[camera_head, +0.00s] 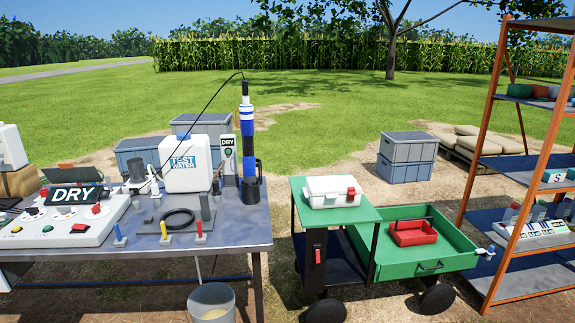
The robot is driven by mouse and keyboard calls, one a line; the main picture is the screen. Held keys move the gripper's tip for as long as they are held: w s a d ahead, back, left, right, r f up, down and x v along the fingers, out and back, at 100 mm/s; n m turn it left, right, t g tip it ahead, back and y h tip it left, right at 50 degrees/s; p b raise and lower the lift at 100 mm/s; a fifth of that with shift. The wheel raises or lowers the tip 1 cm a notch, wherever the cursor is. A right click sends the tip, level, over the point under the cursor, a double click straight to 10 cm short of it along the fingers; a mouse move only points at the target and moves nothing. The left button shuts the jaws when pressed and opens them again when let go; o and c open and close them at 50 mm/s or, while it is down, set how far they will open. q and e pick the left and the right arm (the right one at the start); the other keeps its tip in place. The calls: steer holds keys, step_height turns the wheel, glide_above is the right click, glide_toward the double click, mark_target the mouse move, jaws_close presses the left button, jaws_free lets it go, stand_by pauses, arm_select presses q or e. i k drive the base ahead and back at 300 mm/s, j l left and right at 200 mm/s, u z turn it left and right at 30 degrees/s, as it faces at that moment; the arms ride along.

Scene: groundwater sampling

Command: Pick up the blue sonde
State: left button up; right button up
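The blue sonde (247,141) stands upright near the right end of the metal table on the left. It is a tall tube with blue and white bands and a black top. Its lower end is in a black holder (250,191). A thin black cable (213,97) arcs from its top down to the left, in front of a white "TEST WATER" container (183,164). Neither of my grippers shows in this view.
A green cart (440,245) and an orange-framed shelf (492,110) stand to the right.

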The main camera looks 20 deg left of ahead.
mark_target(246, 113)
steer(key=i+l+u, duration=0.1)
steer(key=i+u, duration=0.2)
steer(key=i, duration=0.15)
steer(key=i+l+u, duration=0.6)
steer(key=i, duration=0.2)
steer(key=j, duration=0.1)
